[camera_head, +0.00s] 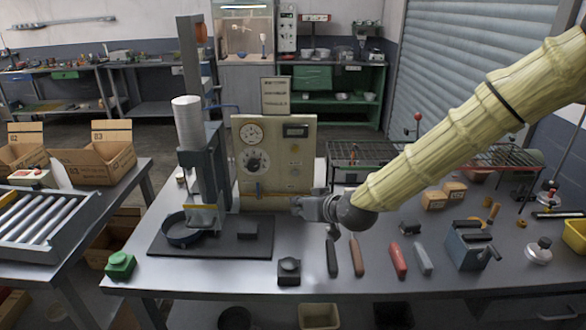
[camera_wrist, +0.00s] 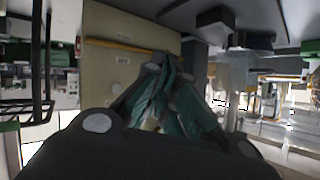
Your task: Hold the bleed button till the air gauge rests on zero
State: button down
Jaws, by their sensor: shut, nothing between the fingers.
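The gauge needle is too small to read. My gripper (camera_head: 298,203) is shut and empty, pointing left at the panel's lower right. In the wrist view its fingers (camera_wrist: 156,66) overlap the panel (camera_wrist: 118,64); contact cannot be told.
A grey press column (camera_head: 203,170) with a dark pan (camera_head: 182,235) stands left of the panel. A wire rack (camera_head: 370,152) stands behind my arm.

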aim_at(295, 173)
jog(key=w, duration=0.9)
jog(key=shift+r, duration=0.4)
dwell(0.4)
jog(key=shift+w, duration=0.25)
dwell(1.2)
jog(key=shift+w, duration=0.15)
jog(key=shift+w+b, duration=0.3)
jog(key=shift+w, duration=0.2)
dwell(1.9)
jog(key=shift+s, duration=0.15)
dwell(0.7)
jog(key=shift+s, duration=0.75)
